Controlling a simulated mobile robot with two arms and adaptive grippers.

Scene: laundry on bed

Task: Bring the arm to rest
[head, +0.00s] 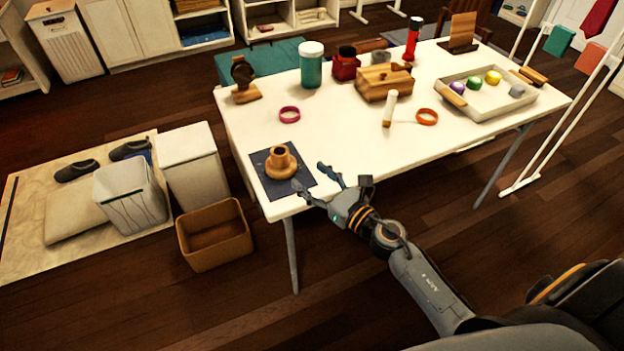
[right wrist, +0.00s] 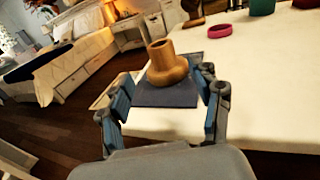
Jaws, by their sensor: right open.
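My right gripper (head: 310,184) is open and empty at the near left corner of the white table (head: 340,140). Its fingers point toward a wooden candlestick-like piece (head: 281,162) that stands upright on a dark blue square mat (head: 304,180). In the right wrist view the wooden piece (right wrist: 167,66) and the mat (right wrist: 165,97) show between and beyond the two open fingers (right wrist: 163,110), apart from them as far as I can tell. My right arm reaches in from the lower right. My left gripper is not in view.
The table holds a pink ring (head: 289,114), an orange ring (head: 427,117), a white cylinder (head: 390,108), a teal jar (head: 311,70), a wooden box (head: 384,84) and a tray (head: 507,106). A brown bin (head: 214,235) and white baskets stand on the floor left. The floor in front is clear.

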